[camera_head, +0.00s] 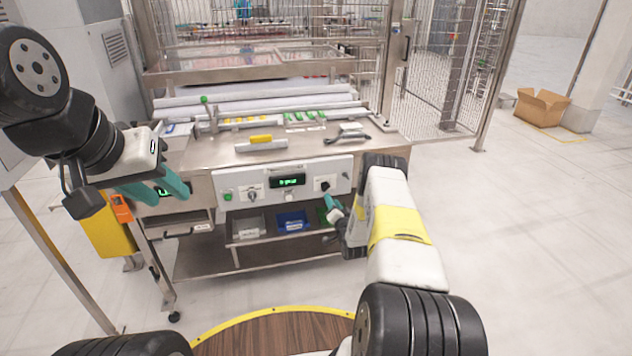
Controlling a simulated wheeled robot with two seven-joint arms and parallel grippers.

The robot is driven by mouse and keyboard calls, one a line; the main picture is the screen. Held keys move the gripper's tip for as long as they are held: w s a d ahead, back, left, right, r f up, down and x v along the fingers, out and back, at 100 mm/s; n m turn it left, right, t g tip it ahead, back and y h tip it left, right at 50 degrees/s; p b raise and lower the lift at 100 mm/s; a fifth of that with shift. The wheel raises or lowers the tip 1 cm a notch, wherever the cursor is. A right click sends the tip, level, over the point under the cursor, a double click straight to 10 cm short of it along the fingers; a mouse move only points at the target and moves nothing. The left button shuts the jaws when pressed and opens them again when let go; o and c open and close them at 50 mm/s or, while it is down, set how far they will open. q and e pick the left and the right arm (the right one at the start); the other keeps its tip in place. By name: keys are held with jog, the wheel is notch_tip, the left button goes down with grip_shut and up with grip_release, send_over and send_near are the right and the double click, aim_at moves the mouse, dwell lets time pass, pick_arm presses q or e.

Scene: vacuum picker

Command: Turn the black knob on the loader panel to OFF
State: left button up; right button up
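The loader panel (270,199) is a light grey strip on the front of the steel table. A dark knob (325,185) sits at its right end, right of the green-lit display (287,181). Another small dark rotary knob (252,196) is left of the display. The label positions are too small to read. My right gripper (333,210) has teal fingers just below and right of the right-hand knob, apparently apart from it; its forearm hides much of it, so its opening is unclear. My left gripper (172,198) is open and empty, its teal fingers in front of the table's left end.
The tabletop (210,155) holds a yellow-topped block (261,142), green pieces and a grey handheld item (350,132). A shelf below carries grey (249,226) and blue (292,222) bins. Mesh fencing stands behind.

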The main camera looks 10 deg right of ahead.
aim_at(327, 189)
jog(key=w, duration=0.7)
jog(key=shift+w+a, duration=0.15)
jog(key=shift+w, duration=0.15)
grip_shut()
